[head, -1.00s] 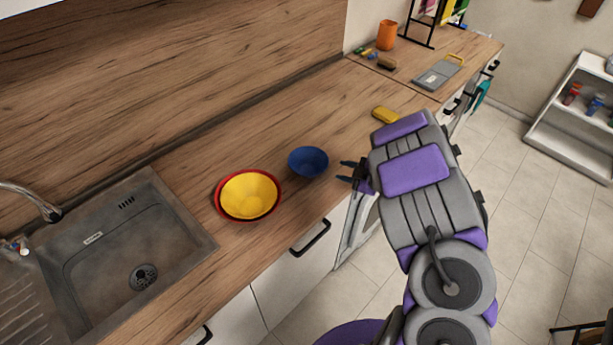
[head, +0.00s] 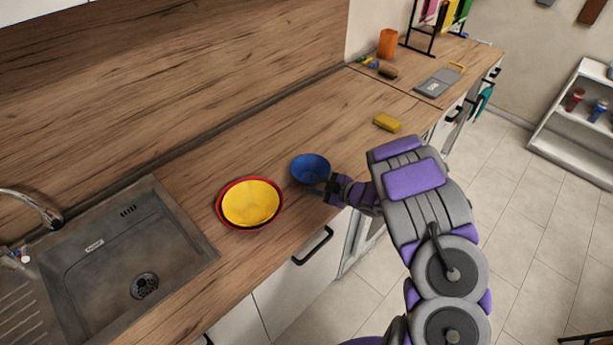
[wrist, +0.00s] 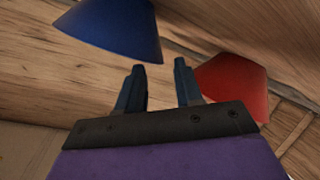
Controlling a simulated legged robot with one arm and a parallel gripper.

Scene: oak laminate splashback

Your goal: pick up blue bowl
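The blue bowl (head: 309,168) stands upright on the wooden counter, right of the stacked yellow bowl (head: 250,202) and red bowl (head: 219,212). My gripper (head: 325,190) is at the near right side of the blue bowl, close to its rim; I cannot tell whether they touch. In the wrist view the two fingers of my gripper (wrist: 160,78) are apart with nothing between them. There the blue bowl (wrist: 115,28) is at the top left, beyond the left fingertip, and the red bowl (wrist: 234,86) is behind the right finger.
A sink (head: 100,262) lies to the left in the counter (head: 275,130). A yellow sponge (head: 387,123) is to the right, beyond my arm. An orange cup (head: 388,43) and a grey board (head: 436,82) are farther back. The counter behind the bowls is clear.

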